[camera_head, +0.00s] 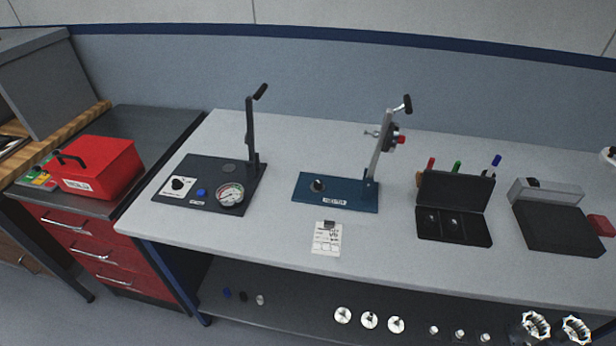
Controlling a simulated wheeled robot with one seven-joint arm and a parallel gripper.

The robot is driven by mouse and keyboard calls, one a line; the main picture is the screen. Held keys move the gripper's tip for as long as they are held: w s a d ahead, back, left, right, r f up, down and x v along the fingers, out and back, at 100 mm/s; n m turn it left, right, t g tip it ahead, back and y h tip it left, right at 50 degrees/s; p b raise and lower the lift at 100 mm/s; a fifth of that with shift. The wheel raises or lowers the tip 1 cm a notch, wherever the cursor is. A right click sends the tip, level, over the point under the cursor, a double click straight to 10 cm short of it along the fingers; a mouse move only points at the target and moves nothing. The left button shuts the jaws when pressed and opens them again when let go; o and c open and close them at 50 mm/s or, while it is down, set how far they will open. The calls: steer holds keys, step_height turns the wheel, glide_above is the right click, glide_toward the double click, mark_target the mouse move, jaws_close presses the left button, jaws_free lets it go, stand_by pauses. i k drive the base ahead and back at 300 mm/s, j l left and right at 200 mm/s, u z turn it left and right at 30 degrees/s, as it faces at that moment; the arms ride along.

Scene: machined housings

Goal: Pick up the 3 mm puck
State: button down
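No label that reads 3 mm can be made out, so I cannot tell which piece is the 3 mm puck. On the lower shelf (310,315) are three small round pieces: a blue one (227,293), a dark one (243,296) and a pale one (260,300). To their right are three larger silvery discs (369,320), then three small silvery pieces (459,334). An open black case (455,195) on the bench holds small shiny items too small to identify. My gripper is not in view.
The grey bench (270,250) carries a dark gauge fixture (195,168), a blue lever fixture (345,190), a paper card (327,238) and a black block (560,230). A red box (105,165) stands on the left cabinet. Toothed metal housings (535,325) are at lower right.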

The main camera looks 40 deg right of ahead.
mark_target(318, 184)
steer(key=i+j+z, duration=0.1)
steer(key=z, duration=0.25)
steer(key=i+j+z, duration=0.1)
steer(key=z, duration=0.25)
steer(key=i+j+z, duration=0.15)
steer(key=j, duration=0.3)
steer(key=i+j+z, duration=0.15)
steer(key=j, duration=0.25)
steer(key=i+j+z, duration=0.1)
steer(key=j, duration=0.35)
steer(key=j+z, duration=0.15)
steer(key=j, duration=0.35)
steer(key=i+j, duration=0.1)
steer(key=j, duration=0.35)
steer(key=i+j, duration=0.1)
steer(key=j, duration=0.3)
steer(key=i+j, duration=0.1)
steer(key=j, duration=0.35)
steer(key=i+j, duration=0.1)
steer(key=j, duration=0.35)
